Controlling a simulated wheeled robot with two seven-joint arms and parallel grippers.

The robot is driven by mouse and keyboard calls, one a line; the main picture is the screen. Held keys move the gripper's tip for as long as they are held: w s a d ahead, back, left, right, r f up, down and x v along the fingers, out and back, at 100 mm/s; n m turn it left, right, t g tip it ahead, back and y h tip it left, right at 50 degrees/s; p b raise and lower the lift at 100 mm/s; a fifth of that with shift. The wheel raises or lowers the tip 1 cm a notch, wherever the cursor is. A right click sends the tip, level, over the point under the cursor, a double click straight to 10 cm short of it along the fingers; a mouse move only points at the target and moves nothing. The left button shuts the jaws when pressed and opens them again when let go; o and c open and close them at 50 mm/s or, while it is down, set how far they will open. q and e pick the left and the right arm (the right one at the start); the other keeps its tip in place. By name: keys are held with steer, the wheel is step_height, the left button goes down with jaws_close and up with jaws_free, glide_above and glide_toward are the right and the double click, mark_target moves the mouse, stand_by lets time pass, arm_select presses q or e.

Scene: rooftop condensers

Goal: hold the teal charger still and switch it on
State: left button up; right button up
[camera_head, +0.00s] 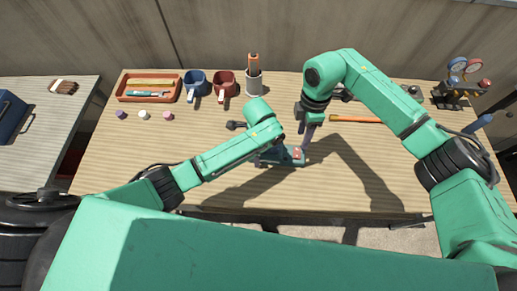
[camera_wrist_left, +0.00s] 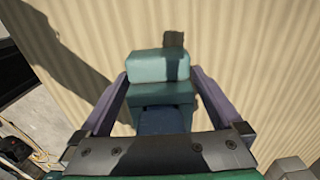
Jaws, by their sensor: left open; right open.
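The teal charger (camera_head: 291,156) lies on the wooden table, with a small red spot on its top. In the left wrist view the charger (camera_wrist_left: 160,66) sits between the two fingers of my left gripper (camera_wrist_left: 159,78). The left gripper is open, with a finger along each side; a slim gap seems to show at the sides. In the head view my left arm hides most of that gripper and part of the charger. My right gripper (camera_head: 307,139) points down at the right end of the charger. It is open; I cannot tell whether it touches the charger.
An orange-handled tool (camera_head: 357,118) lies to the right. A gauge set (camera_head: 460,87) stands at the far right. The front right is clear.

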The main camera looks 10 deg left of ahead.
arm_select(q)
steer(key=c, duration=1.4)
jaws_close()
arm_select(e)
steer(key=shift+c, duration=0.6)
jaws_close()
arm_select(q)
steer(key=shift+r, duration=0.1)
arm_select(e)
steer(key=d+r+m+y, duration=0.2)
steer(key=d+r+y, duration=0.1)
steer(key=r, duration=0.2)
steer(key=shift+d+t, duration=0.3)
steer(key=shift+d, duration=0.1)
steer(key=shift+s, duration=0.1)
